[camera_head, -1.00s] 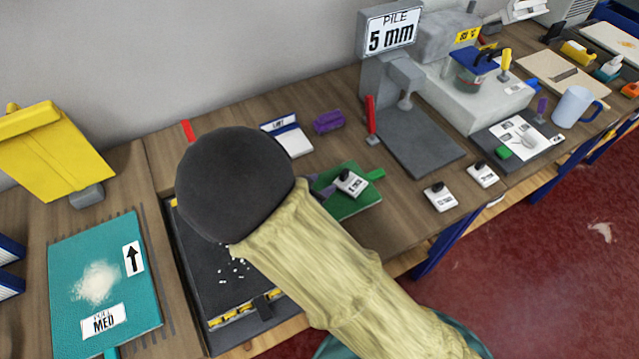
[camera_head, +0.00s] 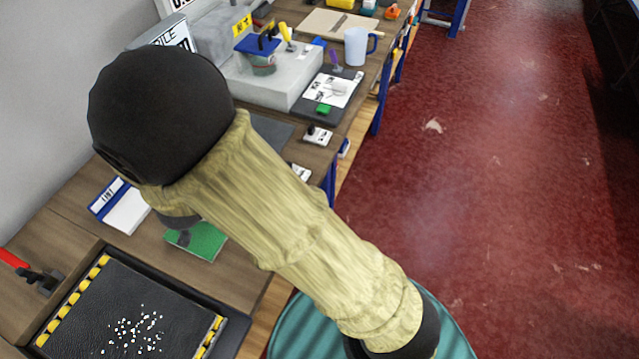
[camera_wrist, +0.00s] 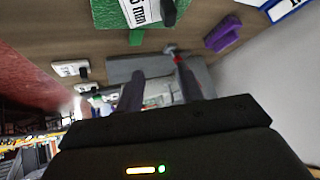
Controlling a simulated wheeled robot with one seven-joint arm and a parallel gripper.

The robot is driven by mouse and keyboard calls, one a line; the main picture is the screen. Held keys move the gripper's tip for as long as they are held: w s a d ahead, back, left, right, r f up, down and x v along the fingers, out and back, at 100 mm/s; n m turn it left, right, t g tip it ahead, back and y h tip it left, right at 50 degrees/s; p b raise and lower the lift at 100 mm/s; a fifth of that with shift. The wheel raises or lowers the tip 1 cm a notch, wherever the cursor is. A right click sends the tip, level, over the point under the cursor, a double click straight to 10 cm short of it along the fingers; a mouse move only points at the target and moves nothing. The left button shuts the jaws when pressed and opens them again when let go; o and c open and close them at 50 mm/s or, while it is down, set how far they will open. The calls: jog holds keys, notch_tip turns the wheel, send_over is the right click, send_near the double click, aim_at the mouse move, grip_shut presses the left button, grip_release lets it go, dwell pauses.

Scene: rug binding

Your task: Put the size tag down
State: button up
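A white size tag with a dark knob lies on a green pad at the top of the wrist view: size tag (camera_wrist: 138,12), green pad (camera_wrist: 113,9). In the head view the green pad (camera_head: 208,243) shows below my arm, which hides the tag. Two more white tags stand on the bench, one tag (camera_head: 318,135) clear and one tag (camera_head: 301,172) partly behind my arm. They also show at the left of the wrist view, one above the other tag (camera_wrist: 70,68). My gripper (camera_wrist: 160,82) has its two blurred fingers apart, with nothing visible between them.
A black tray with white bits (camera_head: 135,325) lies at the lower left, near a blue-and-white box (camera_head: 122,208). A mug (camera_head: 356,47) stands farther along the bench.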

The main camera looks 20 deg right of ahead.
jog(key=s+d+r+n+g, duration=0.1)
jog(key=s+d, duration=0.3)
jog(key=d, duration=0.4)
jog(key=s+d+r+g, duration=0.3)
jog(key=s+d, duration=0.1)
jog(key=d, duration=0.5)
jog(key=s+d+r+n+g, duration=0.1)
jog(key=s+d, duration=0.3)
jog(key=d, duration=0.5)
jog(key=shift+d+r+n+g, duration=0.15)
jog(key=shift+r+n+g, duration=0.15)
jog(key=shift+r+g, duration=0.3)
jog(key=shift+s, duration=0.15)
